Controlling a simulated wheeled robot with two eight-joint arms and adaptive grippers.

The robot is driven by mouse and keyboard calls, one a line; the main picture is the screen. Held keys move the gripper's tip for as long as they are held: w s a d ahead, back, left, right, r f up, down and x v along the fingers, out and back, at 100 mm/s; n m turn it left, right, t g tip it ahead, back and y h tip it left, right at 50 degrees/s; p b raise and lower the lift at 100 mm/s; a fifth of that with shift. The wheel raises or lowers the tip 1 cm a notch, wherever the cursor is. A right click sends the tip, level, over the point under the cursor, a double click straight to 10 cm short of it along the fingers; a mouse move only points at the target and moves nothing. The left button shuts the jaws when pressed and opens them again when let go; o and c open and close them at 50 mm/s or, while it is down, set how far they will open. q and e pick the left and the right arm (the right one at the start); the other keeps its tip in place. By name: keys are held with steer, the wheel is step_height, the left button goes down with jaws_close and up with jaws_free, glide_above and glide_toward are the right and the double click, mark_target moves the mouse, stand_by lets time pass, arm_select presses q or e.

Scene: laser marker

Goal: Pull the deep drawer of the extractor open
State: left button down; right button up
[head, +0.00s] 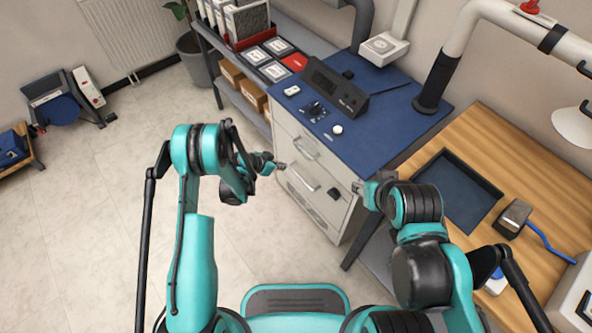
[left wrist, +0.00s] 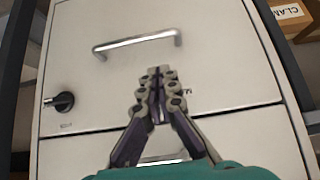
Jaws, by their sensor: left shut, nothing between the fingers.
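The extractor is a pale cabinet with a shallow upper drawer (head: 290,138) and a deep lower drawer (head: 318,205), both looking closed. The deep drawer's bar handle (head: 303,181) also shows at the top of the left wrist view (left wrist: 137,42), which looks upside down. A black knob (head: 334,194) sits on the same front, at left in the wrist view (left wrist: 60,101). My left gripper (head: 282,166) is shut and empty before the cabinet; its fingertips (left wrist: 156,74) appear near the deep handle, not around it. The other handle (left wrist: 162,160) is partly hidden. My right gripper (head: 358,188) is near the cabinet's right edge, its fingers unclear.
A blue top (head: 385,125) with a black control box (head: 335,88) covers the cabinet. A shelf with boxes (head: 252,94) stands left of it. A wooden bench (head: 535,170) with a dark tray (head: 455,190) is at right.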

mark_target(294, 173)
arm_select(q)
steer(key=b+x, duration=0.1)
steer(key=x, duration=0.2)
steer(key=b+x, duration=0.1)
steer(key=x, duration=0.2)
steer(key=s+b+x, duration=0.1)
steer(key=x, duration=0.3)
steer(key=shift+a+f, duration=0.25)
steer(key=shift+f, duration=0.15)
steer(key=shift+w+d+f+b, duration=0.35)
steer(key=shift+d+b, duration=0.05)
